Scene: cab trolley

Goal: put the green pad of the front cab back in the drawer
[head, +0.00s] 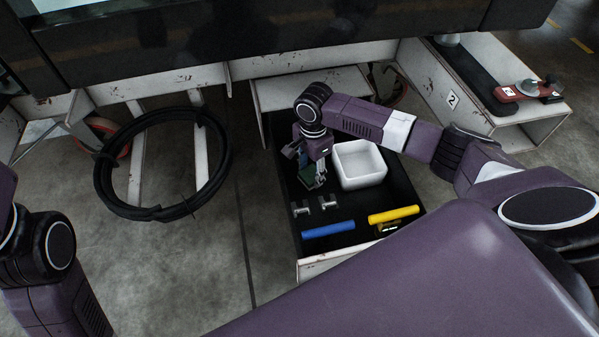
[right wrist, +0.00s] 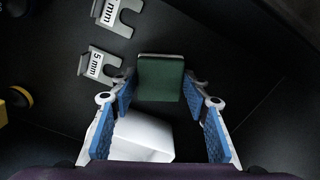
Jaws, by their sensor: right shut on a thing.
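The green pad (head: 307,181) is in my right gripper (head: 313,178), over the dark-lined open drawer (head: 344,212). In the right wrist view the pad (right wrist: 160,78) sits between the blue-faced fingers of my right gripper (right wrist: 160,88), at their tips. I cannot tell whether the pad touches the drawer floor. Part of my left arm shows at the lower left of the head view, but its gripper is not in view.
A white bin (head: 359,166) stands in the drawer beside my gripper. Nearer lie two grey slotted shims (head: 301,208), a blue bar (head: 328,229) and a yellow bar (head: 393,214). A black hose coil (head: 104,187) is at the left. A numbered open compartment (head: 452,100) is at the right.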

